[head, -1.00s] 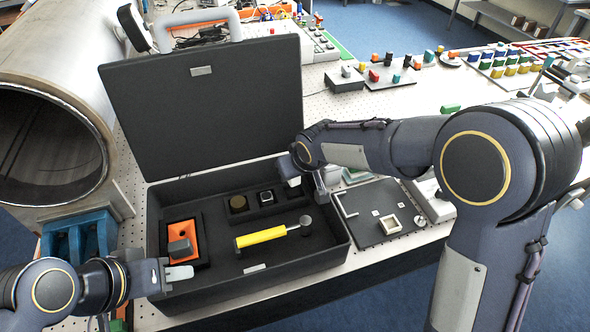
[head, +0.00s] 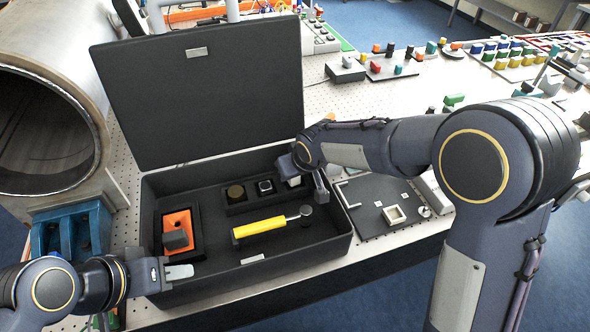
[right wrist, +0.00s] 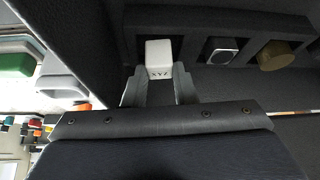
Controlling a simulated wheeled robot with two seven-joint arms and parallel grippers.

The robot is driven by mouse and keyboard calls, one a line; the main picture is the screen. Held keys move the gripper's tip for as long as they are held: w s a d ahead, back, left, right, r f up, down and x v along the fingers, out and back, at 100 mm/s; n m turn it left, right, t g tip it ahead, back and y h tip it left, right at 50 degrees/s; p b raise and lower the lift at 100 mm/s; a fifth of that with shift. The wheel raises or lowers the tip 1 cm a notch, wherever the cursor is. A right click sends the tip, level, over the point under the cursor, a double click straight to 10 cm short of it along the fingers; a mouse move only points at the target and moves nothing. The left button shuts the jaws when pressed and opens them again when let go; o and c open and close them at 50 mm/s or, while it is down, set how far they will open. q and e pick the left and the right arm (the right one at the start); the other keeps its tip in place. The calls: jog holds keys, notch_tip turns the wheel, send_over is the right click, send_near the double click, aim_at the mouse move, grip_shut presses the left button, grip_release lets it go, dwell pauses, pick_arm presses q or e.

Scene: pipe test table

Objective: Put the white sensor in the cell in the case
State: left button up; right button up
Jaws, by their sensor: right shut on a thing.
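The open black case (head: 160,277) stands on the table with its lid up. My right gripper (head: 296,182) is at the case's right end, shut on the white sensor (right wrist: 158,55), a small block marked XYZ. In the right wrist view the fingertips (right wrist: 160,82) grip its sides.
The case also holds an orange part (head: 180,228) and a yellow-handled tool (head: 260,227). A large metal pipe (head: 75,165) stands at the left.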

jog(key=shift+f+b, duration=0.35)
jog(key=o, duration=1.1)
jog(key=shift+c, duration=0.2)
jog(key=p+v, duration=0.3)
jog(key=v, duration=0.4)
jog(key=shift+s+r, duration=0.2)
jog(key=shift+r, duration=0.1)
jog(key=shift+d, duration=0.15)
